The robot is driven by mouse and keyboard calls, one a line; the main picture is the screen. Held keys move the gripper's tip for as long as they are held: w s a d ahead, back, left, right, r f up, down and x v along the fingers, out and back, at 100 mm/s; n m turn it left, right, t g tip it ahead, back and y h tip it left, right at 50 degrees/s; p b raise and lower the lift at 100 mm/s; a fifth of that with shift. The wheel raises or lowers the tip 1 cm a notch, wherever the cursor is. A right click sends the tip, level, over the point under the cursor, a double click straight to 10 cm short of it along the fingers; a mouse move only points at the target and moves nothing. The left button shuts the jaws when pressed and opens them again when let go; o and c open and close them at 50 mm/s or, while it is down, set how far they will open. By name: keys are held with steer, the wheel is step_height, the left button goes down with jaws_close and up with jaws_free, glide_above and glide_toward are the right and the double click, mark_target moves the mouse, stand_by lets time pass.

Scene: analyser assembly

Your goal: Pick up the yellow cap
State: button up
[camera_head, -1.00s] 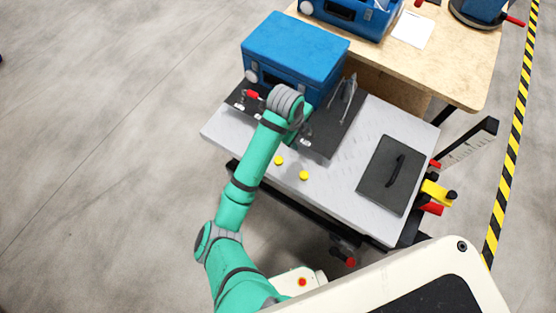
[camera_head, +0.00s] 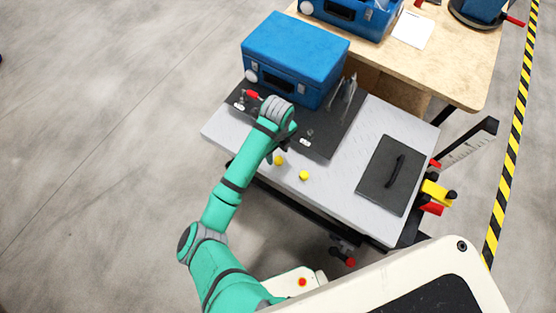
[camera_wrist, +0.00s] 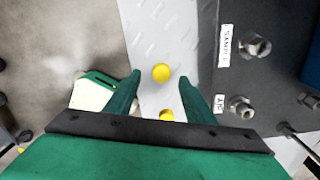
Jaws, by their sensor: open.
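Two small round yellow caps lie on the light grey table top. In the head view, the left cap (camera_head: 279,160) is close beside my gripper (camera_head: 284,147), and the right cap (camera_head: 304,175) is a little farther right. In the wrist view, one cap (camera_wrist: 161,73) shows whole between the fingertips of my gripper (camera_wrist: 160,76). The other cap (camera_wrist: 167,115) is lower down, partly hidden by the gripper body. My gripper is open and empty, above the table. The exact height is hard to tell.
A dark panel (camera_head: 325,137) with metal fittings lies behind the caps, with a blue case (camera_head: 294,52) beyond it. A dark plate with a handle (camera_head: 378,187) lies at the table's right. The grey top (camera_head: 335,180) around the right cap is clear.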

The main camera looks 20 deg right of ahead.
mark_target(278, 159)
steer(key=f, duration=0.4)
steer(key=shift+s+d+f, duration=0.15)
steer(key=shift+d+f, duration=0.05)
steer(key=c, duration=1.1)
steer(key=shift+r, duration=0.15)
